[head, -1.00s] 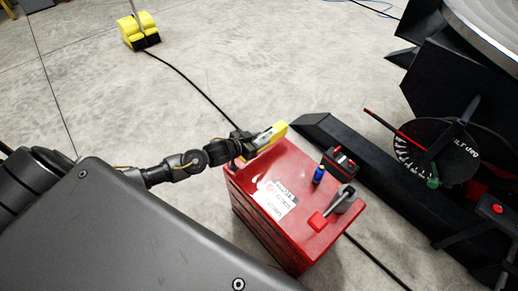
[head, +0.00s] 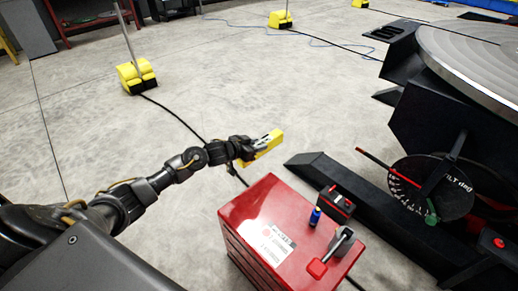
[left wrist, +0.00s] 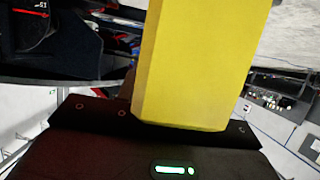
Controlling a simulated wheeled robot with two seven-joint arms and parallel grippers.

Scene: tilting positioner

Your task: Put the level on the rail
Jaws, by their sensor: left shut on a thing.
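The level is a yellow bar (head: 265,146), held by my left gripper (head: 246,150) in the head view. The gripper is shut on it, and its far end sticks out up and to the right. Gripper and level are in the air, in the picture just above the far edge of the red cabinet. In the left wrist view the level (left wrist: 195,65) fills the upper middle and hides much behind it. The positioner, with a round table (head: 475,60) and a tilt dial (head: 405,180), stands at the right. I cannot make out which part is the rail. My right gripper is not in view.
The red cabinet (head: 245,208) carries a blue-capped item (head: 315,216), a red-handled tool (head: 317,268) and a black-and-red box (head: 336,204). A dark floor beam (head: 330,177) of the positioner lies close by. Yellow-and-black blocks (head: 137,75) and cables lie on otherwise open floor.

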